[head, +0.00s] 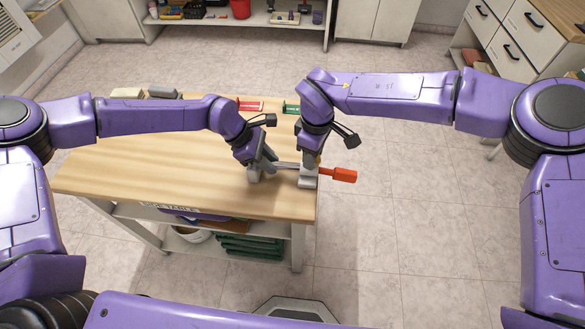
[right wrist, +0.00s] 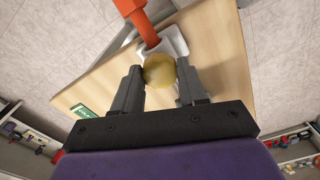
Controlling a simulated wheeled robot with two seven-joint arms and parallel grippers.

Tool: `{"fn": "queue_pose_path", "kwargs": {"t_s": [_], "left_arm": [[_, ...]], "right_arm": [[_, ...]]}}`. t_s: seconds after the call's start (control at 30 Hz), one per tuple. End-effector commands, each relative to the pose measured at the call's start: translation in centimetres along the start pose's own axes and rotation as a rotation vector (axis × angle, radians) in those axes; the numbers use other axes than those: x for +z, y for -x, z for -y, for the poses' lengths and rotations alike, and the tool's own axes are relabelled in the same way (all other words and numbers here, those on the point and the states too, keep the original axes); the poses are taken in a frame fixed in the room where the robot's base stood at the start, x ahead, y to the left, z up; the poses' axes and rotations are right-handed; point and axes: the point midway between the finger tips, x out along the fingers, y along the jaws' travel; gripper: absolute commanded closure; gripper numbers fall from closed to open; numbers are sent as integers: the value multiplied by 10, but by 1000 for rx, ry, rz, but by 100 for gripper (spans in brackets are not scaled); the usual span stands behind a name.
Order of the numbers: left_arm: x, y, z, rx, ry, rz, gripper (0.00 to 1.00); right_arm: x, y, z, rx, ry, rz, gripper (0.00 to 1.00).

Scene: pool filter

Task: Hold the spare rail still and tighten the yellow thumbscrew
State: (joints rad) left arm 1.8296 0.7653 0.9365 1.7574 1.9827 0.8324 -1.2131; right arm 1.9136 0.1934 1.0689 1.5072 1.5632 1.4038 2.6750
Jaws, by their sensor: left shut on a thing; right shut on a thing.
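The spare rail appears as a thin grey bar (head: 287,164) low at the table's right end, running between my two grippers. My left gripper (head: 264,165) is shut at its left part; the fingers hide the exact contact. My right gripper (head: 310,164) points down over a white block (head: 308,180) at the table edge. In the right wrist view, the round yellow thumbscrew (right wrist: 159,70) sits between the fingers of my right gripper (right wrist: 160,82), which is shut on it. An orange piece (head: 343,175) sticks out past the block, roughly in line with the rail.
The wooden table (head: 130,170) is bare on its left and middle. Red (head: 250,105) and green (head: 291,107) items lie near its back edge, with grey and beige blocks at the back left. Shelves with tools stand behind. Floor is clear on the right.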

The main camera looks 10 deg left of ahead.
Motion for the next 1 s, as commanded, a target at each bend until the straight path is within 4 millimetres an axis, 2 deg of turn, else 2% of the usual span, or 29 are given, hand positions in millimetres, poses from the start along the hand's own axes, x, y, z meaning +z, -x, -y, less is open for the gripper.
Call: {"fn": "queue_pose_path", "kwargs": {"t_s": [0.03,0.07,0.1,0.37,0.8,1.0], "left_arm": [[-1,-2,2,-5,1,-1,100],[-1,-2,2,-5,1,-1,100],[-1,-2,2,-5,1,-1,100],[-1,-2,2,-5,1,-1,100],[-1,-2,2,-5,1,-2,100],[-1,-2,2,-5,1,-2,100]], "right_arm": [[0,-1,0,-1,-38,-1,52],[0,-1,0,0,-35,-1,42],[0,-1,0,0,-33,0,40],[0,1,0,1,-31,0,40],[0,56,0,1,-31,0,40],[0,60,0,0,-29,0,40]]}}
